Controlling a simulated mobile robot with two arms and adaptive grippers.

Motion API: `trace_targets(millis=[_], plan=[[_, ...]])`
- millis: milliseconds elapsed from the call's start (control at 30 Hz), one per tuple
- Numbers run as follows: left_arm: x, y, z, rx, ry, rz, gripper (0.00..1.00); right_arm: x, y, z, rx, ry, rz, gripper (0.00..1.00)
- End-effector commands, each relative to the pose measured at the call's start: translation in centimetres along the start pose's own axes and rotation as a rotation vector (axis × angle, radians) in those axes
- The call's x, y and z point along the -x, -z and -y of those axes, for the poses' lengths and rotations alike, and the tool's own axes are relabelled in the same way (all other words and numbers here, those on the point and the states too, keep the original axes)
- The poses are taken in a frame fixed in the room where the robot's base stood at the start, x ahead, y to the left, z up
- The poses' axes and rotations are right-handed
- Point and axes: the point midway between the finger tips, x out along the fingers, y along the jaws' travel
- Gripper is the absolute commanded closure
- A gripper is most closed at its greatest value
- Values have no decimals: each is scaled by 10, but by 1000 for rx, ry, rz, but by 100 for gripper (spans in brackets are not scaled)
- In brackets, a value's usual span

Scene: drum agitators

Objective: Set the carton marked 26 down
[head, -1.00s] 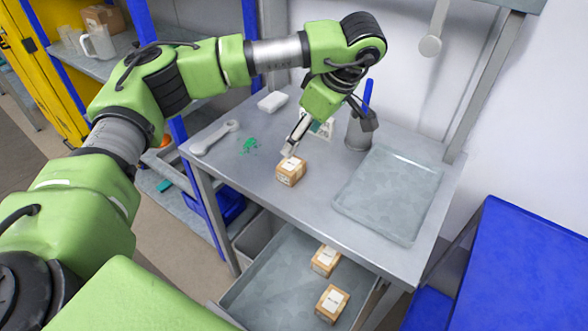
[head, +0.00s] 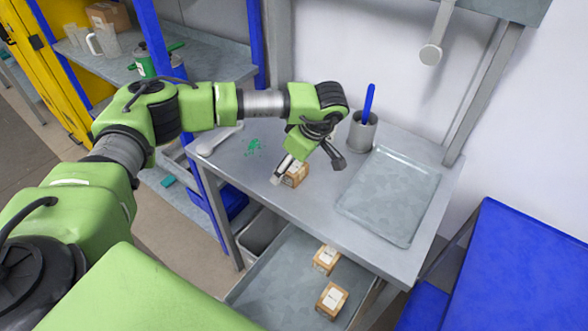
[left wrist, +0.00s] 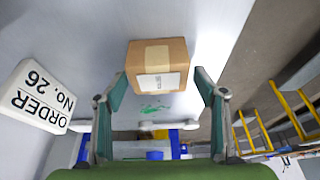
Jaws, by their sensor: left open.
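A small brown carton (head: 298,175) with a white label stands on the grey worktable. It also shows in the left wrist view (left wrist: 158,66), with its label too small to read. My left gripper (head: 280,174) is open at the carton's left side in the head view and partly covers it. In the left wrist view its two fingertips (left wrist: 160,82) stand on either side of the carton's near end, with gaps showing. A white card reading "ORDER No. 26" (left wrist: 40,95) stands beside it; my arm hides the card in the head view. My right gripper is out of view.
A grey tray (head: 391,236) lies on the table's right, empty. A grey cup (head: 362,135) with a blue handle stands behind. Two similar cartons (head: 326,260) (head: 331,299) sit on the lower shelf (head: 275,277).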

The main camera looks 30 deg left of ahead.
Motion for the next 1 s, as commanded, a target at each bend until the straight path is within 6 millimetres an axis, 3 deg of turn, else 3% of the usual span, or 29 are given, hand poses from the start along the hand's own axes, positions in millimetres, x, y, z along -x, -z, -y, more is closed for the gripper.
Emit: trace_targets(millis=[133,300,767,1000], plan=[[0,0,0,0,0,0,38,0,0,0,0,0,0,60],[0,0,0,0,0,0,77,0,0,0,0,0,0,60],[6,2,-1,1,-2,0,80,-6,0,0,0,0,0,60],[38,9,6,-2,-5,2,80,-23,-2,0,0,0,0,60]])
